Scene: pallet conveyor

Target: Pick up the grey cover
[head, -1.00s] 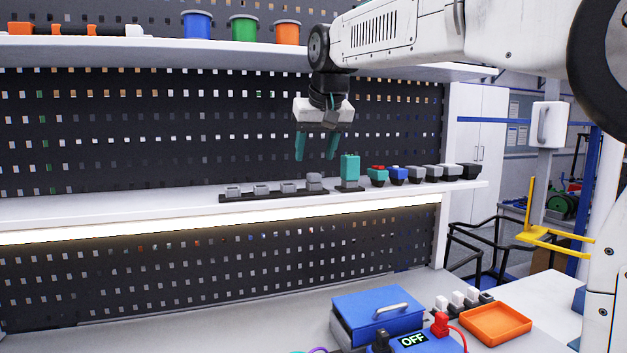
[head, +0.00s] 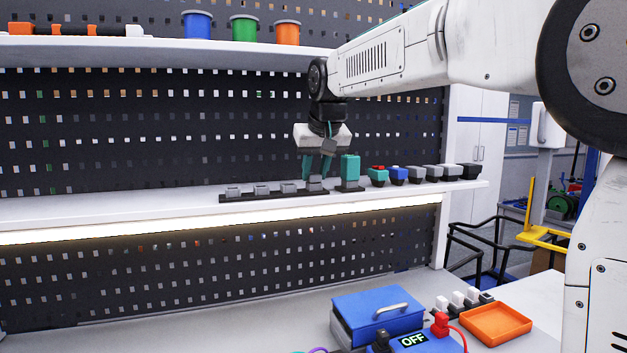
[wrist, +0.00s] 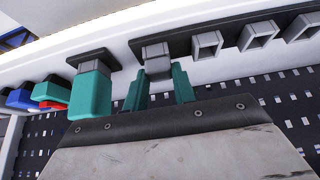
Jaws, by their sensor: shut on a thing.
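The grey cover (head: 315,184) is a small block at the right end of a dark strip on the shelf. It looks taller than the other grey pieces there. My gripper (head: 317,172) points down with its teal fingers on either side of the cover, shut on it. In the wrist view the grey cover (wrist: 157,60) sits between the fingertips (wrist: 158,82), still at the strip. The fingers hide part of it.
A teal block (head: 350,168) stands on its own dark base close to the right of my gripper. Several small coloured and grey parts (head: 398,175) line the shelf (head: 120,207) further right. Low grey pieces (head: 261,190) are on the strip to the left. A pegboard (head: 200,130) is behind.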

